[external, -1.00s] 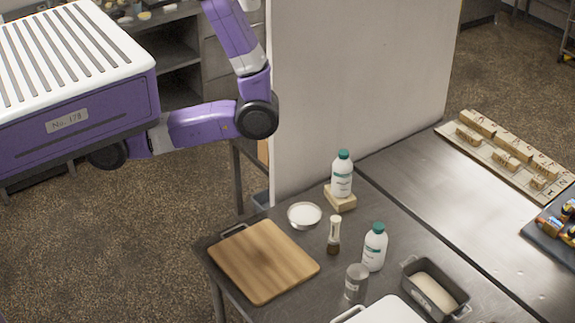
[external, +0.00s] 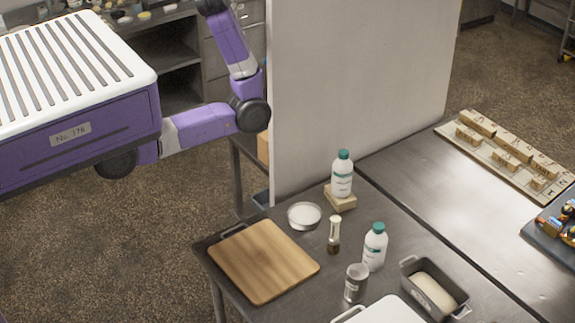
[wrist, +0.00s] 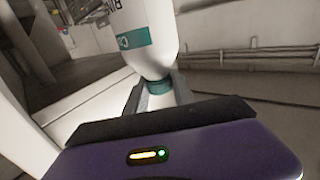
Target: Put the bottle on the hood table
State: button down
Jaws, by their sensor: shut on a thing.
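In the wrist view a white bottle (wrist: 148,38) with a teal band and teal cap (wrist: 168,83) is held in my gripper (wrist: 160,92). The fingers are shut around it at the cap end, and the bottle's far end runs out of the frame. In the external view my gripper and this bottle are hidden, with my forearm passing out of the top of the picture beside the pale partition. Two similar bottles stand there: one (external: 342,182) on a wooden block, one (external: 374,250) on the metal table. I cannot tell which surface is the hood table.
A board with wooden blocks (external: 505,155) lies right. Floor is clear at left.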

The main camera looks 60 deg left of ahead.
jog(key=a+f, duration=0.1)
jog(key=w+a+f, duration=0.1)
jog(key=shift+a+f+g, duration=0.1)
jog(key=shift+a+g, duration=0.2)
jog(key=shift+a, duration=0.1)
jog(key=w+a+f+m+t+h, duration=0.15)
jog(key=w+f, duration=0.35)
jog(key=f, duration=0.5)
jog(key=w+a+f+m+t+h, duration=0.1)
jog(key=w+a+f, duration=0.3)
jog(key=f, duration=0.6)
jog(key=w+a+f+m+t+h, duration=0.1)
jog(key=w+a+f+t, duration=0.1)
jog(key=w+f, duration=0.65)
jog(key=d+f+m+h, duration=0.1)
jog(key=d+f, duration=0.1)
jog(key=f, duration=1)
jog(key=w+d+f+m+t+h+p, duration=0.1)
jog(key=d+f+h, duration=0.1)
jog(key=f, duration=1.1)
jog(key=shift+d, duration=0.35)
jog(key=shift+f+t, duration=0.1)
jog(key=shift+t, duration=0.15)
